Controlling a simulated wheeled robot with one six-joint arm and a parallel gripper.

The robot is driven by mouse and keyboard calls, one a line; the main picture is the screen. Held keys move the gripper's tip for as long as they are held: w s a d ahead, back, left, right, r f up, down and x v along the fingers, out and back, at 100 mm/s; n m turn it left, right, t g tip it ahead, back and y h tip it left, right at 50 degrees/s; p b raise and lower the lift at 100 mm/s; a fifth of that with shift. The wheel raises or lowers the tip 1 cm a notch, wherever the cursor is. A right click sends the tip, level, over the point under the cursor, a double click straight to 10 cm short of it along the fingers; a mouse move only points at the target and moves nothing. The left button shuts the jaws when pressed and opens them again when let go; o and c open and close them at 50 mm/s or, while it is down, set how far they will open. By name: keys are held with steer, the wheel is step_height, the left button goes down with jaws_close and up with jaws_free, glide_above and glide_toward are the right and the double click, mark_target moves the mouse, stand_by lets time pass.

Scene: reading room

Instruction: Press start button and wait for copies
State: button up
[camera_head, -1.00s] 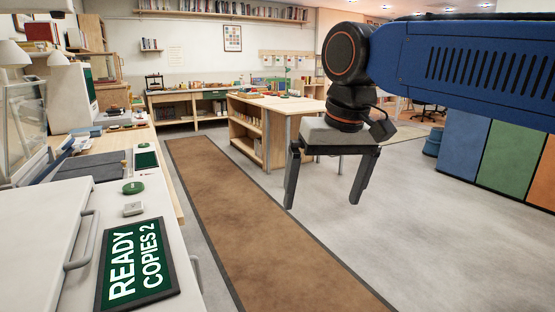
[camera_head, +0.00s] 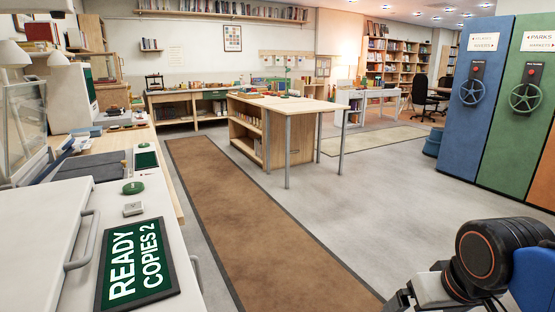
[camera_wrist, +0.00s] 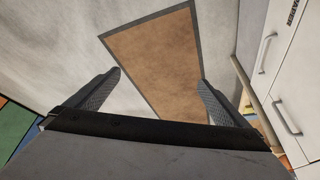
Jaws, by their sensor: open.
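The white copier (camera_head: 50,220) fills the lower left of the head view, with a lid and grey handle. Its dark green screen (camera_head: 137,262) reads "READY COPIES 2". A round green button (camera_head: 133,187) and a small pale square button (camera_head: 133,209) sit behind the screen; their labels are too small to read. My gripper (camera_wrist: 160,78) is open and empty in the wrist view, pointing down over the floor. In the head view it is at the lower right, partly cut off, well apart from the copier. White drawer fronts (camera_wrist: 285,75) with handles, one marked "PAPER", show at right in the wrist view.
A brown floor runner (camera_head: 235,215) lies between the copier and my arm. A wooden table (camera_head: 290,108) stands beyond it. Blue (camera_head: 465,130) and green (camera_head: 518,140) shelving units with handwheels stand at right. The grey floor between is clear.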

steer(key=shift+s+d+f, duration=0.25)
steer(key=shift+s+f, duration=0.05)
steer(key=shift+f, duration=0.2)
steer(key=shift+s+d+f, duration=0.2)
steer(key=shift+s+f, duration=0.05)
steer(key=shift+f, duration=0.2)
jaws_close()
stand_by(1.1)
